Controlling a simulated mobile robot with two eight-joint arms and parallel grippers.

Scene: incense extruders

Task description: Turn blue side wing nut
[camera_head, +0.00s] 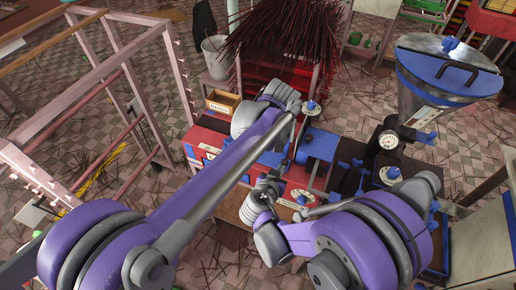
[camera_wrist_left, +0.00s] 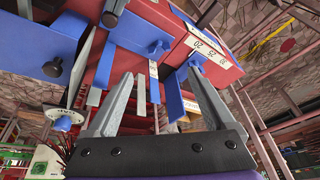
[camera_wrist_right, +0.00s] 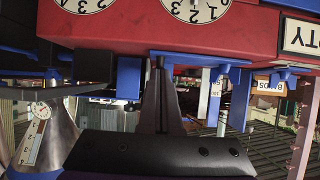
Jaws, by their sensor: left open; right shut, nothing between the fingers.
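A blue bar-shaped part (camera_wrist_right: 200,57), possibly the wing nut, projects from the red machine (camera_wrist_right: 240,30) just beyond my right gripper's fingertips (camera_wrist_right: 160,65) in the right wrist view. The right fingers are together and empty; contact with the bar cannot be told. In the head view my right gripper (camera_head: 265,192) is low in the middle, beside the machine. My left gripper (camera_wrist_left: 155,90) is open in the left wrist view, with blue plates and knobs of the machine beyond and between its fingers. Which blue part is the side wing nut is unclear.
A steel hopper with blue trim (camera_head: 445,80) stands at the right, near a pressure gauge (camera_head: 388,140). A wooden box (camera_head: 222,102) sits behind the machine. A bundle of dark red sticks (camera_head: 285,35) is at the back. A pink metal frame (camera_head: 90,90) stands at the left.

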